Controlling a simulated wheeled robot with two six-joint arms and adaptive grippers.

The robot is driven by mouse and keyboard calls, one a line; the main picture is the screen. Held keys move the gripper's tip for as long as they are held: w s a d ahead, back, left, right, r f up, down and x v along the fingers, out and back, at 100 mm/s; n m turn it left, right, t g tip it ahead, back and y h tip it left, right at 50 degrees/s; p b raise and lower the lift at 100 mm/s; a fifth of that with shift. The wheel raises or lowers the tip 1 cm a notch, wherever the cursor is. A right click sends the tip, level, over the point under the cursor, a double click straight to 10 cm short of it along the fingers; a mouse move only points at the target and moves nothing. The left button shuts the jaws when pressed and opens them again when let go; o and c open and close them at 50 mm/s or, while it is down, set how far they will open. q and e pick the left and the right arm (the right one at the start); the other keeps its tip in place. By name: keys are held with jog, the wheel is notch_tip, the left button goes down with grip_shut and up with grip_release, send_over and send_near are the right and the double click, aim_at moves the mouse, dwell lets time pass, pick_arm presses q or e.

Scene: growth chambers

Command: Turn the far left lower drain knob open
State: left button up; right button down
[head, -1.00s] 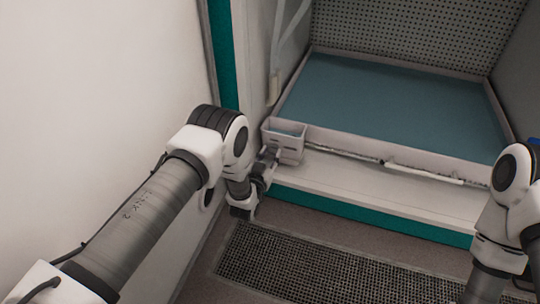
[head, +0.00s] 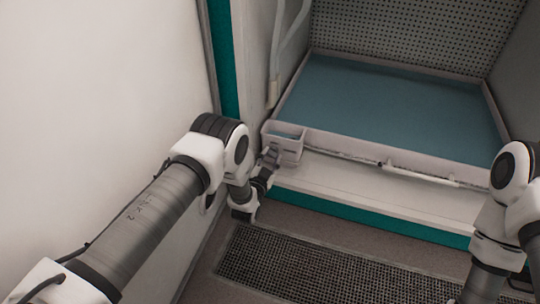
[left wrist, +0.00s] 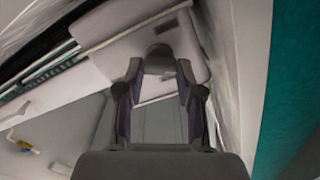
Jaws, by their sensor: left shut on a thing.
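My left gripper (head: 269,160) is at the left front corner of the lower tray, right by the small grey drain box (head: 287,152). In the left wrist view, the fingers of my left gripper (left wrist: 160,68) close around a dark rounded piece (left wrist: 158,52), which looks like the drain knob. It sits against a pale grey box face (left wrist: 120,55). The fingers hide most of the knob, so its turn angle cannot be told. In the head view the knob is hidden by the gripper. My right arm shows at the right edge, but its gripper is out of view.
The wide tray with a blue-grey surface (head: 400,105) fills the chamber, with a pale bar (head: 420,174) along its front. A white wall (head: 90,90) stands close on the left. A floor grate (head: 320,270) lies in front. A pale pipe (head: 275,75) runs down above the drain box.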

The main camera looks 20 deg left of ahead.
pick_arm(q)
jog(key=m+p, duration=0.1)
jog(key=m, duration=0.5)
jog(key=shift+d+p, duration=0.1)
jog(key=shift+p, duration=0.2)
jog(key=m, duration=0.6)
jog(key=shift+f+m+p, duration=0.2)
jog(key=shift+m+p, duration=0.1)
jog(key=shift+p, duration=0.1)
jog(key=o, duration=1.2)
jog(key=shift+c, duration=0.2)
jog(key=s, duration=1.2)
